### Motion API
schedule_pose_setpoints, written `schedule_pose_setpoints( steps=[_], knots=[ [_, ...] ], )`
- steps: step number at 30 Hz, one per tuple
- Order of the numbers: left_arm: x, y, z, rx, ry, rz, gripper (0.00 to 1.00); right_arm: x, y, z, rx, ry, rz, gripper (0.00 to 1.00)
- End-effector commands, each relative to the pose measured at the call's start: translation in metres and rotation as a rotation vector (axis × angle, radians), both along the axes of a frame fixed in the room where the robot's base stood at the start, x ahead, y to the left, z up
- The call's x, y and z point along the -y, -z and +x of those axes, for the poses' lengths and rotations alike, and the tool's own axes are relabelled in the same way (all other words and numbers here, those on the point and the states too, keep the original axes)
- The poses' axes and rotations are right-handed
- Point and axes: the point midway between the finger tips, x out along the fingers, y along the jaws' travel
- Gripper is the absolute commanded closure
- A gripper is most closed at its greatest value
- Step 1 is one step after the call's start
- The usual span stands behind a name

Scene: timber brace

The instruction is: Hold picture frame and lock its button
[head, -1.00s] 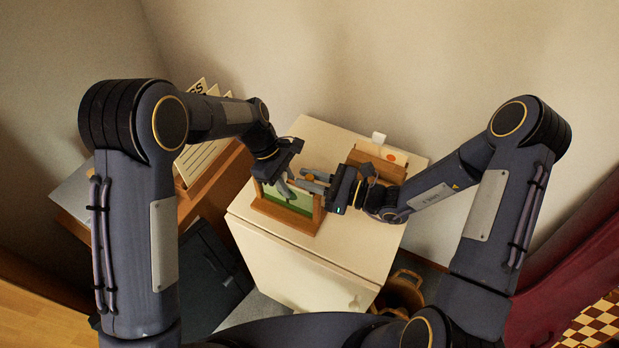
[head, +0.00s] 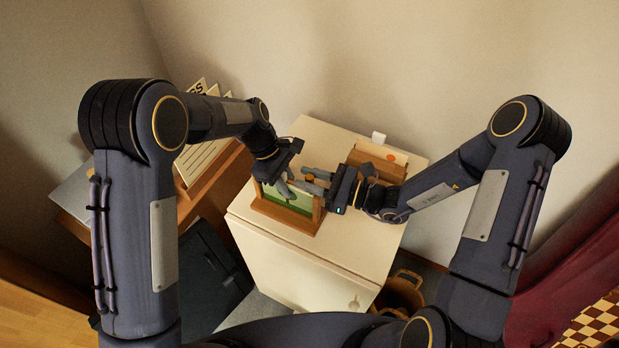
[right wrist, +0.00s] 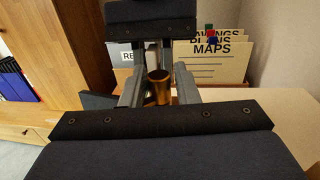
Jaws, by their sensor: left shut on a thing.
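The picture frame (head: 285,225), wooden with a green picture, stands upright near the front left edge of the white cabinet top. My left gripper (head: 284,187) is shut on the frame at its upper part and partly covers the picture. My right gripper (head: 312,180) is beside the frame's right side, fingers pointing left. A brass-coloured round button (right wrist: 158,88) sits between the right fingers in the right wrist view, with the fingers apart on either side. Contact with the button cannot be made out. The frame's back is hidden.
The white cabinet top (head: 325,140) has free room behind the frame. A wooden holder (head: 378,163) with cards stands behind my right gripper. A wooden file box with labelled folders (right wrist: 215,62) stands left of the cabinet. A basket (head: 402,292) is on the floor at right.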

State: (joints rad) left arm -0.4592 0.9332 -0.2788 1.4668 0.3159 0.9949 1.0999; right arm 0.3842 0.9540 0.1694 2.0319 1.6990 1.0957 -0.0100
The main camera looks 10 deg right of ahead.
Motion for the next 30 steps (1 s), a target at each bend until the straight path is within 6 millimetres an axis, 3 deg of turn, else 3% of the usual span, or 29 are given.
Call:
schedule_pose_setpoints(
  steps=[2,14,30],
  knots=[
    [0.000,-0.001,0.000,0.001,0.000,0.000,1.00,0.000,0.000,0.000,0.000,0.000,0.000,0.62],
    [0.000,-0.001,0.000,0.001,0.000,0.000,1.00,0.009,0.000,-0.003,0.000,0.002,0.000,0.62],
    [0.000,-0.001,0.000,0.001,0.000,0.000,1.00,0.098,0.000,-0.047,0.000,0.003,-0.001,0.62]
  ],
)
